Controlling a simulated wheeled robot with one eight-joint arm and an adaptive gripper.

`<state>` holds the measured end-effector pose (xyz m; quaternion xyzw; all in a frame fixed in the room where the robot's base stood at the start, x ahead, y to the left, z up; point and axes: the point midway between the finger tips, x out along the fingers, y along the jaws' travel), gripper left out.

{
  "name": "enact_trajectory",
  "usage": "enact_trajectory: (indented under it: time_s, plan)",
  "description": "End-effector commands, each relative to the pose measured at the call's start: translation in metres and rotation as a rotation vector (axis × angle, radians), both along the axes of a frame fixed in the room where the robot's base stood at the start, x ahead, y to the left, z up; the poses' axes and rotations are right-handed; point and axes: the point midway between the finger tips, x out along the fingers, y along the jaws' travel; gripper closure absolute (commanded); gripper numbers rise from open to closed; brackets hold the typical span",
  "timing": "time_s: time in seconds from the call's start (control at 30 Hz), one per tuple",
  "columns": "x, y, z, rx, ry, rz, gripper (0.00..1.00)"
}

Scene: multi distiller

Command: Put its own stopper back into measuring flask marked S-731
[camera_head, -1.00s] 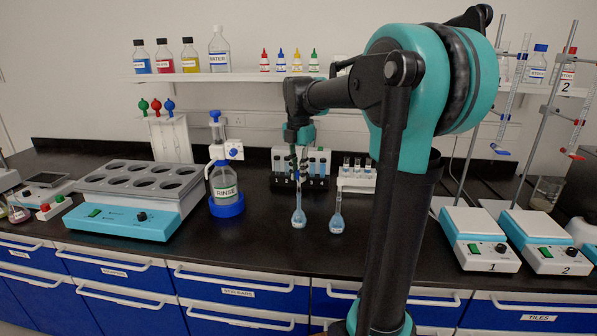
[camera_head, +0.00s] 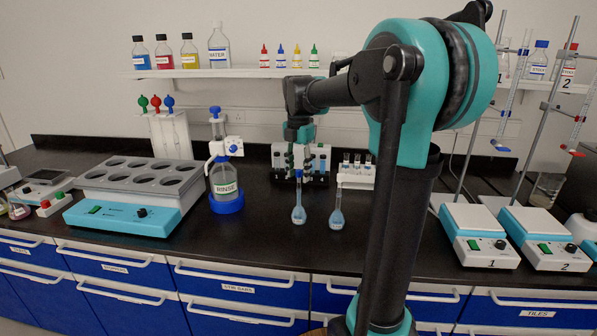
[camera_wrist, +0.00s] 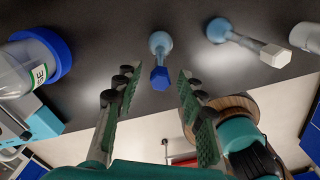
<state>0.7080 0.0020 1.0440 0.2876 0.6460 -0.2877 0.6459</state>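A measuring flask with pale blue liquid (camera_head: 298,215) stands upright on the dark bench, and a blue stopper (camera_head: 298,178) sits at the top of its neck. In the wrist view the same blue stopper (camera_wrist: 159,79) shows between my fingers, clear of both. My gripper (camera_head: 298,163) is above this flask; in the wrist view its green-padded fingers (camera_wrist: 152,108) are wide apart and empty. A second flask (camera_head: 337,219) with a white stopper (camera_wrist: 275,55) stands to the right. No flask marking is readable, so I cannot tell which is S-731.
Behind the flasks are a rack (camera_head: 282,157) and a small white rack of vials (camera_head: 357,172). Two stirrer plates with burette stands (camera_head: 480,237) are at the right. The bench front is clear.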

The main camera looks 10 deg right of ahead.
Motion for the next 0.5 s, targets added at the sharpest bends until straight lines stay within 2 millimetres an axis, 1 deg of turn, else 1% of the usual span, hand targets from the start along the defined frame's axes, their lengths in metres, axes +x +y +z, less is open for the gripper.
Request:
enact_trajectory:
  time_s: [0.17, 0.27, 0.37, 0.5]
  plan:
    - [0.0, 0.0, 0.0, 0.0, 0.0, 0.0, 0.6]
    - [0.0, 0.0, 0.005, 0.0, 0.0, 0.0, 0.6]
    - [0.0, 0.0, 0.016, 0.0, 0.0, 0.0, 0.6]
    - [0.0, 0.0, 0.043, 0.0, 0.0, 0.0, 0.6]
